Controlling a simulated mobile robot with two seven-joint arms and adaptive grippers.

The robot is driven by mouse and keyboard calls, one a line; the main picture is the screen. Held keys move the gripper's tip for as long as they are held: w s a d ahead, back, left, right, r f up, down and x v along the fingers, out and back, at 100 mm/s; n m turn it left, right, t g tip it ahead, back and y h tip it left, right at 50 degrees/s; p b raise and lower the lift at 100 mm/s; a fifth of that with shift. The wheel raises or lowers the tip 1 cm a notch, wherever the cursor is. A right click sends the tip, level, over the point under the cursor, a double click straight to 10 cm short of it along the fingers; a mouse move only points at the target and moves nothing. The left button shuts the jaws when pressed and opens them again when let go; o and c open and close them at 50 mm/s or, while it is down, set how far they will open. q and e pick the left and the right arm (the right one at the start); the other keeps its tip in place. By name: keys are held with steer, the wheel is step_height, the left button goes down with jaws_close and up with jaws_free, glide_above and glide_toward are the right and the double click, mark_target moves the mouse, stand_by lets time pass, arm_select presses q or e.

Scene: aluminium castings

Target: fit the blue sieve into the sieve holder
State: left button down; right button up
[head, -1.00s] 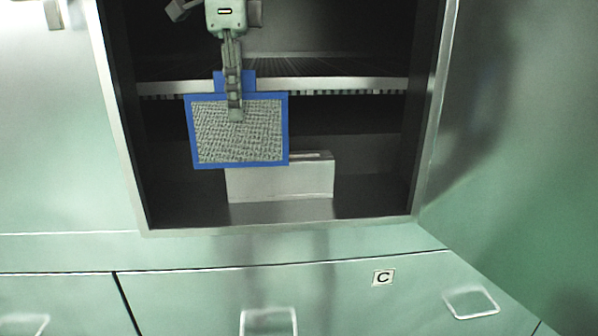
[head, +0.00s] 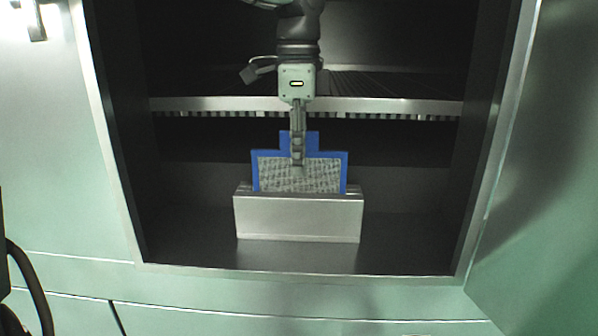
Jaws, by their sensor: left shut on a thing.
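The blue sieve (head: 345,172) has a blue frame, a grey mesh and a tab on top. It stands upright, with its lower part hidden behind the front wall of the sieve holder (head: 298,218). The holder is a grey metal box on the floor of the cabinet. My left gripper (head: 298,160) is shut on the sieve at its tab and upper mesh, above the holder. I cannot tell how deep the sieve sits in the slot. My right gripper is not in view.
The open cabinet (head: 120,165) has side walls close on both sides. A metal shelf (head: 400,105) with a slotted edge runs behind and above the sieve. The cabinet floor (head: 410,245) is clear beside the holder.

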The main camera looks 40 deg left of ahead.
arm_select(q)
step_height(320, 180, down, 2)
steer(key=shift+f, duration=0.1)
steer(key=shift+w, duration=0.1)
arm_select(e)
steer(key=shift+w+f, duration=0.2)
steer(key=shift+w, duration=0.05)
arm_select(q)
steer(key=shift+f, duration=0.1)
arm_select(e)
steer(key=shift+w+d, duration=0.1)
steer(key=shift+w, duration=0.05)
arm_select(q)
steer(key=c, duration=1.6)
jaws_free()
steer(key=shift+c, duration=0.2)
steer(key=shift+r, duration=0.2)
step_height(320, 180, up, 6)
steer(key=shift+r, duration=0.65)
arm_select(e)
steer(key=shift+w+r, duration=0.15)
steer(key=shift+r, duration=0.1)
